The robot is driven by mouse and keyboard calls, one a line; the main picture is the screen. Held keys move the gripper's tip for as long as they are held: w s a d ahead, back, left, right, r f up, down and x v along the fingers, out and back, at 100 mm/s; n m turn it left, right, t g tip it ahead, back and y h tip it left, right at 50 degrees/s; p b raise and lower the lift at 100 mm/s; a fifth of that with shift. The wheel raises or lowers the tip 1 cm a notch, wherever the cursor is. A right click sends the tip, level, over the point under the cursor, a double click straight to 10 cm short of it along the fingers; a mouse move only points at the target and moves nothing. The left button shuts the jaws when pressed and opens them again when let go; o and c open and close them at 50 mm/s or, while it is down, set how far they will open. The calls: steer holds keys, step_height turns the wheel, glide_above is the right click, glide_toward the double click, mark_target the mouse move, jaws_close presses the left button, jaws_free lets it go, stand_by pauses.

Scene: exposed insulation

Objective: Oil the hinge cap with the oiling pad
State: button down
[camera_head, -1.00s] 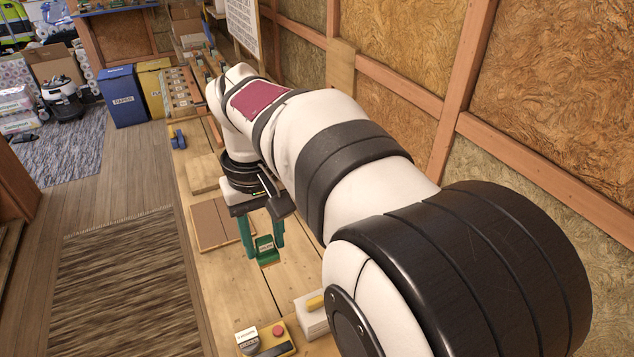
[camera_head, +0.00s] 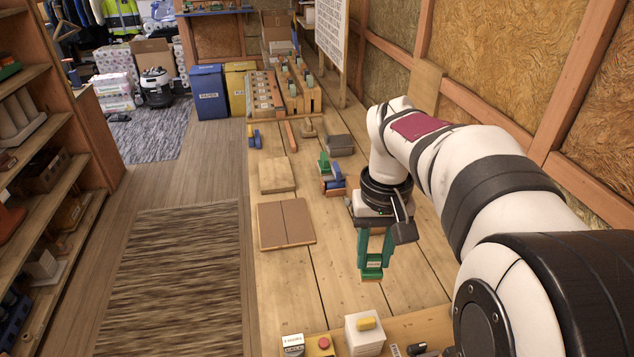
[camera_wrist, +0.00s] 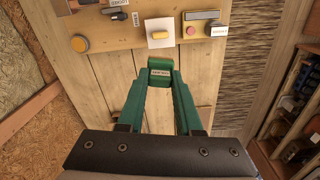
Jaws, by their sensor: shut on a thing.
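My gripper (camera_head: 373,266) has green fingers and is shut on a small green block with a pale label, which I take to be the oiling pad (camera_wrist: 160,73). It holds the pad above the bare workbench, right of a brown board, with a tan underside showing in the head view. In the wrist view the pad sits between the fingertips, short of a row of things on a wooden strip. An orange-yellow round cap (camera_wrist: 80,44) is at the left of that strip. I cannot tell for sure which thing is the hinge cap.
A white block with a yellow top (camera_head: 365,336), a red button (camera_head: 324,343) and a labelled block (camera_head: 292,344) stand at the near bench edge. The brown board (camera_head: 286,224) lies left of my gripper. Blocks and racks fill the far bench. The insulated wall is right.

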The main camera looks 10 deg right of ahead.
steer(key=s+d+f+m, duration=0.35)
steer(key=s+d, duration=0.25)
steer(key=d, duration=0.3)
steer(key=s+d+f+m, duration=0.3)
steer(key=s+d+f, duration=0.15)
steer(key=d, duration=0.55)
steer(key=shift+s+a+f, duration=0.1)
steer(key=shift+s+f, duration=0.05)
steer(key=shift+f, duration=1.5)
steer(key=shift+s+f, duration=0.1)
steer(key=shift+f, duration=1.55)
steer(key=shift+d+r, duration=0.2)
steer(key=shift+d, duration=0.3)
steer(key=shift+d+r, duration=0.2)
steer(key=shift+d, duration=1.05)
steer(key=shift+a+f, duration=0.15)
steer(key=shift+a, duration=0.8)
steer(key=shift+a+f, duration=0.15)
steer(key=shift+a, duration=0.75)
steer(key=shift+d, duration=2.9)
steer(key=shift+a+f, duration=0.2)
steer(key=shift+a, duration=2.5)
steer(key=shift+a+r, duration=0.1)
steer(key=shift+r, duration=0.15)
step_height(320, 180, up, 7)
